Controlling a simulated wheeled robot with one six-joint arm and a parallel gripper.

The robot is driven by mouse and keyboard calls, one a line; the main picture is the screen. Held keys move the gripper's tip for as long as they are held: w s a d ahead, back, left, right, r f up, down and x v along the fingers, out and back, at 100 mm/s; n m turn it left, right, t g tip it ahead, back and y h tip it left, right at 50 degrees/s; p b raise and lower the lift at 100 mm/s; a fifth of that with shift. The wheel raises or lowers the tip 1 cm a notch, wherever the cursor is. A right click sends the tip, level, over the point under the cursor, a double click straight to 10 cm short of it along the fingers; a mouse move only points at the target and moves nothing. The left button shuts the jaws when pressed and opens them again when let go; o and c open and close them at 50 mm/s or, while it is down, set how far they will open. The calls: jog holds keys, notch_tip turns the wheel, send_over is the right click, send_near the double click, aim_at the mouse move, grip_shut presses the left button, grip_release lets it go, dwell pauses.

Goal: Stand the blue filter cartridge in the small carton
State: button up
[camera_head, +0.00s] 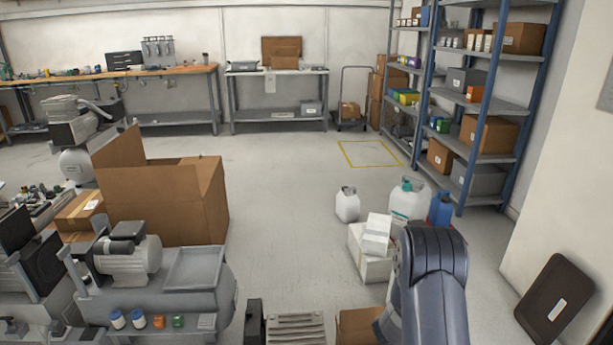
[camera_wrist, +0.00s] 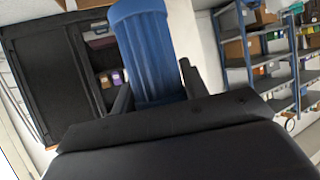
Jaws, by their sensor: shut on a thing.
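The blue filter cartridge (camera_wrist: 145,50) stands out large in the wrist view, ribbed and cylindrical. My gripper (camera_wrist: 155,92) is shut on it, with one dark finger on each side. The cartridge's lower end is hidden behind the gripper body. In the head view my arm hides the gripper and the cartridge. A small brown carton (camera_head: 357,325) shows at the bottom edge of the head view, partly cut off and partly covered by my arm. Its inside cannot be made out.
A grey compressor (camera_head: 165,285) with small coloured items on its front ledge stands at lower left, before a large open carton (camera_head: 190,210). White boxes (camera_head: 370,262), white jugs (camera_head: 407,200) and a blue container (camera_head: 440,210) stand beyond my arm. The middle floor is clear.

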jog(key=a+f+n+t+y+b, duration=0.3)
jog(key=a+n+y+b, duration=0.25)
jog(key=a, duration=0.55)
jog(key=a+f+n+t+y+b, duration=0.3)
jog(key=a+n+t+y+b, duration=0.25)
jog(key=a, duration=0.45)
jog(key=s+r+p, duration=0.3)
jog(key=r+p, duration=0.7)
jog(key=p, duration=0.1)
jog(key=s+r+n+g+p, duration=0.1)
jog(key=s+r+p, duration=0.1)
jog(key=r+p, duration=0.8)
jog(key=s+r+p, duration=0.3)
jog(key=r+p, duration=0.7)
jog(key=p, duration=0.3)
jog(key=shift+s+r+g, duration=0.35)
jog(key=shift+a, duration=0.1)
